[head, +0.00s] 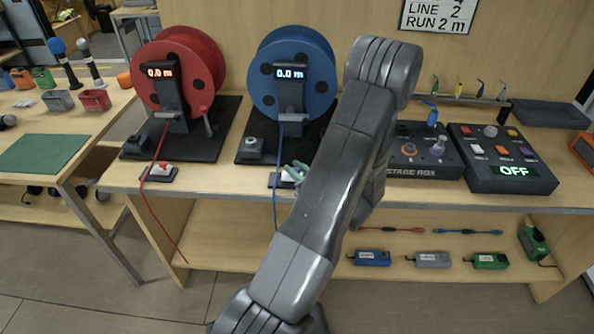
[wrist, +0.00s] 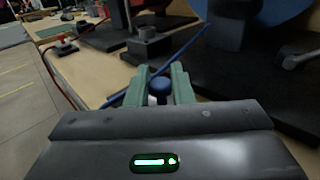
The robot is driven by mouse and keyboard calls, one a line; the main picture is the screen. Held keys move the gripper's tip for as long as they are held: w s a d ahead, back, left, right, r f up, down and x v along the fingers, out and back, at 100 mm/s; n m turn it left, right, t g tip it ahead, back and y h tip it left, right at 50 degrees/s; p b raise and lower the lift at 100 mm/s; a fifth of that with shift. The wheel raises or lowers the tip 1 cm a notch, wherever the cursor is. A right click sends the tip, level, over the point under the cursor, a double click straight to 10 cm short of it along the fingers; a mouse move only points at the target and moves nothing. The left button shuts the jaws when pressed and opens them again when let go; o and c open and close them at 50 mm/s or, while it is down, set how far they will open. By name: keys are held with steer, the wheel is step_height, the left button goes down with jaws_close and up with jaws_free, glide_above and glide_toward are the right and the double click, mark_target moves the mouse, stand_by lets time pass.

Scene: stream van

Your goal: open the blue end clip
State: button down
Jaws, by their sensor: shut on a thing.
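The blue end clip (head: 276,181) sits at the bench's front edge below the blue reel (head: 265,75), partly hidden by my arm and fingers. In the wrist view its blue knob (wrist: 161,86) stands between the green fingers of my gripper (wrist: 160,80), with a pale part below it. My gripper is shut on this knob. Its green fingertips also show beside my arm in the head view (head: 296,171). The blue line (wrist: 185,50) runs from the reel down to the clip and hangs over the front edge. The clip's jaw is too hidden to tell open or shut.
A red reel (head: 178,72) and red end clip (head: 161,171) stand to the left, with a red line hanging down. Both reel displays read 0.0 m. A stage box (head: 420,152) and a panel reading OFF (head: 512,172) are at right. A sign (head: 437,14) reads LINE 2, RUN 2 m.

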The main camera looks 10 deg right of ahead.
steer(key=shift+a, duration=0.15)
steer(key=c, duration=1.3)
jaws_free()
steer(key=shift+c, duration=0.2)
steer(key=b+v, duration=0.1)
steer(key=v, duration=1.3)
steer(key=shift+b, duration=0.3)
steer(key=shift+w+r, duration=0.1)
